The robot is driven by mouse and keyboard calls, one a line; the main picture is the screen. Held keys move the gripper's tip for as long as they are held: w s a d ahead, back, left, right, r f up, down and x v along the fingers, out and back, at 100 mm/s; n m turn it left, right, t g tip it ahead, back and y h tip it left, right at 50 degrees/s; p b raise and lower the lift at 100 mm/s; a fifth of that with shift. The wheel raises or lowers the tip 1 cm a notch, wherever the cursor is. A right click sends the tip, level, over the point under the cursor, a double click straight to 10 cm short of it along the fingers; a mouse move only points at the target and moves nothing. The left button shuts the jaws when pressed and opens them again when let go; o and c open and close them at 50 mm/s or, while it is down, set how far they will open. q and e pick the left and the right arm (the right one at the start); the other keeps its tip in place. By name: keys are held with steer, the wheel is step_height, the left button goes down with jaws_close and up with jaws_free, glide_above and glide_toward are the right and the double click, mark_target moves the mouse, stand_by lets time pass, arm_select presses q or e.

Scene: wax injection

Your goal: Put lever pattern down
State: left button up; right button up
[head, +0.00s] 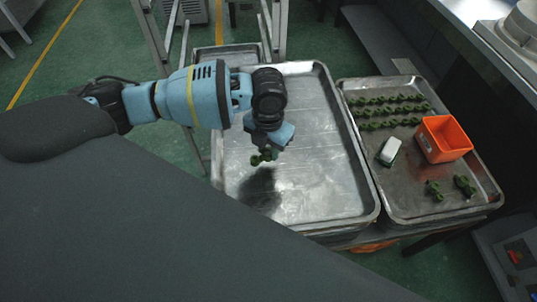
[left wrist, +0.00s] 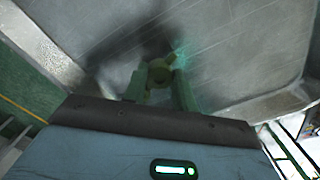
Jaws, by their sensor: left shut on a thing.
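My left gripper (head: 268,148) is shut on a green lever pattern (head: 261,158) and holds it over the left part of a large metal tray (head: 318,150). A dark shadow lies on the tray below it. In the left wrist view the lever pattern (left wrist: 158,72) sits between the two fingers (left wrist: 160,88), with the tray surface (left wrist: 230,45) beyond it. I cannot tell how high it is above the tray. The rest of this tray is empty. My right gripper is not in view.
A second metal tray (head: 409,212) at the right holds rows of green patterns (head: 388,111), an orange box (head: 443,139), a white-topped block (head: 389,151) and two loose green patterns (head: 434,190). Raised rims edge both trays. A grey machine surface is at the upper right.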

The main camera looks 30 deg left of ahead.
mark_target(268, 151)
arm_select(q)
steer(key=shift+f, duration=1.7)
steer(key=shift+f, duration=0.15)
steer(key=o, duration=0.9)
steer(key=shift+o, duration=0.2)
step_height(268, 151, up, 12)
steer(key=shift+r+p, duration=0.15)
steer(key=shift+p, duration=0.35)
